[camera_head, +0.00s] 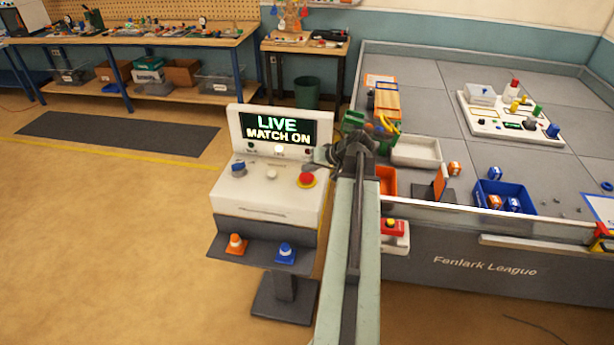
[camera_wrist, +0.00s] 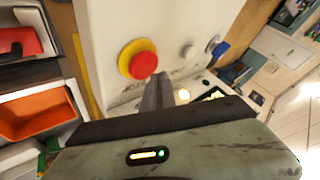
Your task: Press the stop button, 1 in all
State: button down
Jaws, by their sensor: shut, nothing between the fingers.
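The stop button (camera_head: 306,180) is a red mushroom cap on a yellow ring, at the right of the white console (camera_head: 262,197). Its red cap (camera_wrist: 143,65) shows large in the wrist view, left of and above my fingertips. My gripper (camera_head: 314,165) is shut and empty, close to the button on its far side in the head view. In the wrist view my fingers (camera_wrist: 158,88) appear apart from the cap. The console screen (camera_head: 277,130) reads "LIVE MATCH ON".
A blue knob (camera_head: 238,168) and a white button (camera_head: 271,174) share the console top. The walled field (camera_head: 440,120) lies right. The floor left of the console is clear.

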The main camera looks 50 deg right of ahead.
aim_at(309, 178)
jog(key=shift+s+f, duration=0.1)
jog(key=shift+f, duration=0.25)
jog(key=shift+f+b, duration=0.6)
jog(key=shift+b, duration=0.25)
dwell(0.3)
dwell(0.3)
jog(key=shift+r+p, duration=1)
notch_tip(309, 178, up, 5)
jog(key=p, duration=0.5)
jog(key=shift+r, duration=0.1)
jog(key=shift+a, duration=0.1)
